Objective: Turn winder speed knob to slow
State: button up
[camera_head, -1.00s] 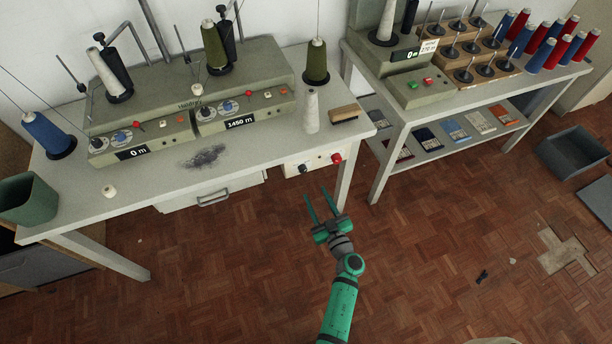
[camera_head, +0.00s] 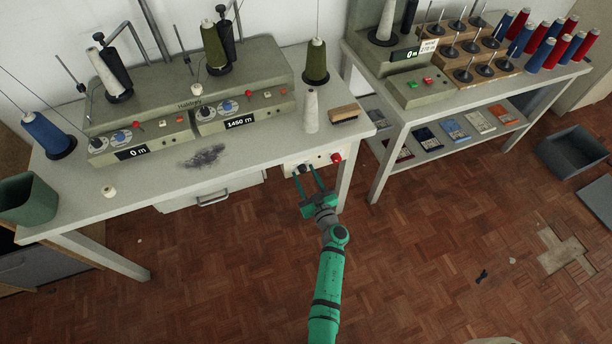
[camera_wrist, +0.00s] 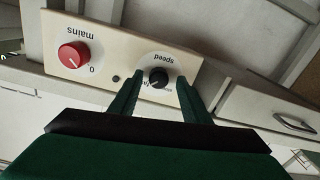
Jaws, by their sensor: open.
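The speed knob (camera_wrist: 158,78) is a small black knob on a white dial, on a cream control panel (camera_wrist: 112,50) labelled "speed" and "mains" in the wrist view. In the head view the panel (camera_head: 322,160) hangs under the table's front edge, with the dark knob (camera_head: 304,168) on its left part. My gripper (camera_wrist: 158,90) is open, with one green finger on each side of the knob in the wrist view. In the head view my gripper (camera_head: 310,175) points at the panel. I cannot tell whether the fingers touch the knob. The dial's markings are partly hidden.
A red mains knob (camera_wrist: 75,55) is on the same panel. A drawer (camera_head: 212,190) is left of the panel, and a table leg (camera_head: 345,185) is right of it. The winder machine (camera_head: 190,90) stands on the table above. The floor in front is mostly clear.

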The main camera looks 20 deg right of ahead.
jog(key=shift+s, duration=0.1)
jog(key=c, duration=1)
jog(key=shift+d, duration=0.1)
jog(key=shift+c, duration=0.2)
